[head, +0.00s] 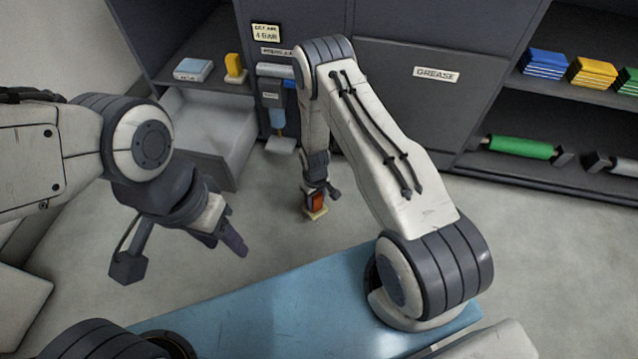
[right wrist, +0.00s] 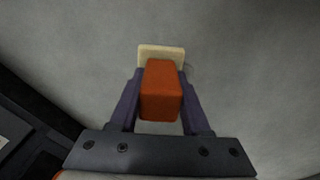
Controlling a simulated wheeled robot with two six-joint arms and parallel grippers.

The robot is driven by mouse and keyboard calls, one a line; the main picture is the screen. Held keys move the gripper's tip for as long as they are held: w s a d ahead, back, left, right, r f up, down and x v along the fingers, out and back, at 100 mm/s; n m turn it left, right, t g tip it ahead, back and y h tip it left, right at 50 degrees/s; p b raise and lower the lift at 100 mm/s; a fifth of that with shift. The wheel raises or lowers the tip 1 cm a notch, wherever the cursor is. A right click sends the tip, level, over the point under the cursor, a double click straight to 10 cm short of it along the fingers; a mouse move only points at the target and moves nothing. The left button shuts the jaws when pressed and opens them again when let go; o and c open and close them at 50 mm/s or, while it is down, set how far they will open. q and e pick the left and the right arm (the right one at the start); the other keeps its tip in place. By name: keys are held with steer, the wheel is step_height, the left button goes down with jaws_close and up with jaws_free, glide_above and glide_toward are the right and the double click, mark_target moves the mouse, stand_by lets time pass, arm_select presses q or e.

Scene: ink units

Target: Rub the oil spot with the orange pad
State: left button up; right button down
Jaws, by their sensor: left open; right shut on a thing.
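The orange pad (head: 316,201) is a red-orange block with a cream sole. My right gripper (head: 317,196) is shut on it, sole down, at or just above the grey floor; I cannot tell if it touches. In the right wrist view the orange block (right wrist: 161,92) sits between both fingers, with the cream sole (right wrist: 161,53) beyond it. A faint grey mark (right wrist: 189,67) shows on the floor beside the sole's right edge; it may be the oil spot, mostly hidden. My left gripper (head: 222,240) is open and empty, above the floor at left.
An open grey drawer (head: 215,130) juts out behind my arms. Above it, a shelf holds a blue-white block (head: 193,69) and a yellow pad (head: 235,67). A GREASE cabinet (head: 430,95) stands behind. Right shelves hold coloured stacks and a green roller (head: 521,147). Floor at right is clear.

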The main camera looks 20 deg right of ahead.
mark_target(316, 195)
steer(key=shift+r+p, duration=1.15)
steer(key=shift+r, duration=0.5)
